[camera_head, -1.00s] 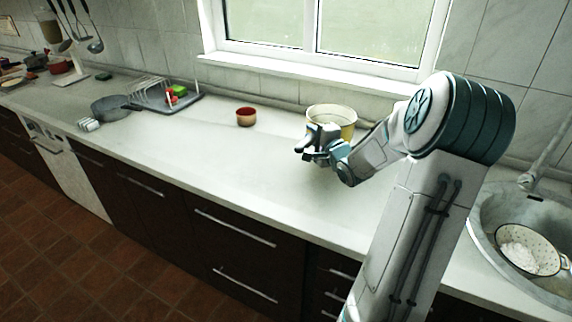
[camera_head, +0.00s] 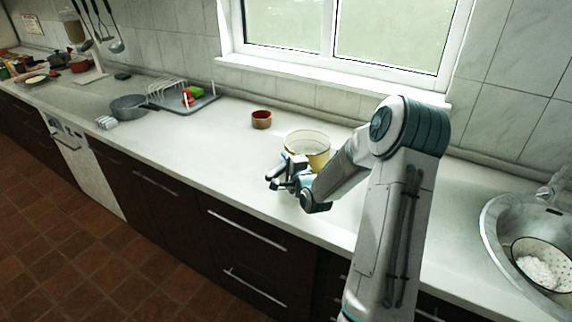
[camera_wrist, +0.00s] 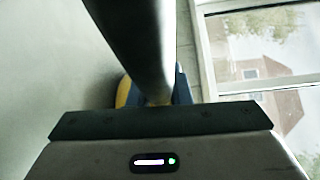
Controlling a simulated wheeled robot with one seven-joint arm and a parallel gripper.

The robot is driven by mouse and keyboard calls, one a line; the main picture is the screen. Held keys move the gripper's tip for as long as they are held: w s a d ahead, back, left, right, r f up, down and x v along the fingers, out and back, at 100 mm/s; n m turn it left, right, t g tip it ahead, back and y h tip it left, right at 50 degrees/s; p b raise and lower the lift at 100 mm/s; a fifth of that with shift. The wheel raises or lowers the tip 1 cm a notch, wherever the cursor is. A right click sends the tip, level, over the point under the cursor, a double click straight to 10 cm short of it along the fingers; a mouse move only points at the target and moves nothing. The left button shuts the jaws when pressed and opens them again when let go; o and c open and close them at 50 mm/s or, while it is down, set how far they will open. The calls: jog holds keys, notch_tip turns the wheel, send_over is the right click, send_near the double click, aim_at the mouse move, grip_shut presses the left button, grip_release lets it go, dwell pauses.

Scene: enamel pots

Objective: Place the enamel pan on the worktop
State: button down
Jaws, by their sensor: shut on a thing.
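The enamel pan (camera_head: 318,160) is cream-yellow outside with a pale inside. It is upright, over the worktop (camera_head: 215,150) below the window. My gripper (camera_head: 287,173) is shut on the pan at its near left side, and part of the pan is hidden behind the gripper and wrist. I cannot tell whether the pan's base touches the worktop. In the wrist view a bit of yellow (camera_wrist: 124,92) shows behind a grey bar that fills the upper middle.
A small red-brown bowl (camera_head: 261,120) stands left of the pan. A drying rack tray (camera_head: 205,102) and a grey pan (camera_head: 128,108) are farther left. The sink (camera_head: 497,222) with a white colander (camera_head: 517,250) is at right. The worktop's middle is clear.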

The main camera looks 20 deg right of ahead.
jog(key=shift+f, duration=0.7)
jog(key=c, duration=1.3)
grip_release()
jog(key=shift+f, duration=0.1)
